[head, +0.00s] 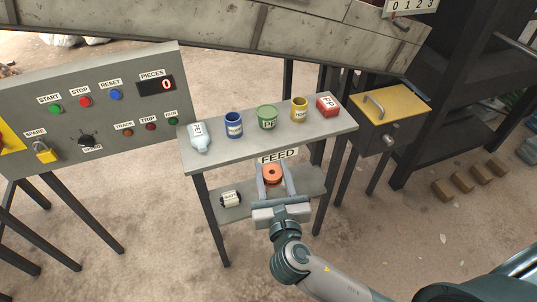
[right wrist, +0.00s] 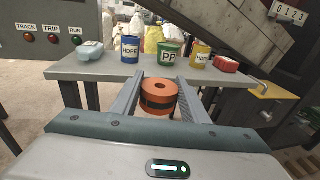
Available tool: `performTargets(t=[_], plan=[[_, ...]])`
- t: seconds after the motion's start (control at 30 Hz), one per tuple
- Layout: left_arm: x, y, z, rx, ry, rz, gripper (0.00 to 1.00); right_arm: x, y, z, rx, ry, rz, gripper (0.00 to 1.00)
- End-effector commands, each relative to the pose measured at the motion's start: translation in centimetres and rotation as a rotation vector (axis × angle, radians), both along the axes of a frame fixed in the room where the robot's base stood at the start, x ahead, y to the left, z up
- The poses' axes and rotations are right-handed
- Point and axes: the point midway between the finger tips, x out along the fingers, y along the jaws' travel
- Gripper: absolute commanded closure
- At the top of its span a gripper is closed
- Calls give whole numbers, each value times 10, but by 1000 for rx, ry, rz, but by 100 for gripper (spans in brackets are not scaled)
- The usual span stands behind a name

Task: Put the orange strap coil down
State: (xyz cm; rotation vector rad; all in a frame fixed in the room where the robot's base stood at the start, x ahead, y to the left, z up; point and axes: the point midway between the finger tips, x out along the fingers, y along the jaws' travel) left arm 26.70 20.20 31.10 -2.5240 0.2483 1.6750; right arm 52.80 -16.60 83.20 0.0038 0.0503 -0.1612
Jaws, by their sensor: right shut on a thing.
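The orange strap coil (head: 272,174) is a short orange cylinder with a hole in its top. In the right wrist view the coil (right wrist: 159,98) shows a dark band around its side. My right gripper (head: 274,180) is shut on it, one finger on each side, and holds it upright. In the head view the coil overlaps the lower shelf and sits just under the FEED label. In the right wrist view it stands in front of the near edge of the feed table (right wrist: 110,70). My left gripper is not in view.
A black-and-white item (head: 230,199) lies on the lower shelf (head: 247,208). The tabletop's front strip is clear.

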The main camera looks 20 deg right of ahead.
Motion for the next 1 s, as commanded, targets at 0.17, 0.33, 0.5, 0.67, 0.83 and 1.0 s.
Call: performTargets(t=[0.17, 0.33, 0.5, 0.67, 0.83, 1.0], plan=[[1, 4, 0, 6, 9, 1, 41, -26, 4, 0, 1, 0, 0, 84], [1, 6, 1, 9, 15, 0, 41, -35, 5, 1, 0, -1, -1, 84], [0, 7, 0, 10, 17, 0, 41, -37, 6, 1, 0, -1, -1, 84], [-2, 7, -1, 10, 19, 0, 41, -37, 6, 1, 0, -1, -1, 84], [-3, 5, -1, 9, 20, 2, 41, -36, 6, 1, 0, -1, -1, 84], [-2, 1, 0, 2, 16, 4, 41, -38, 2, 4, 0, -1, 6, 84]])
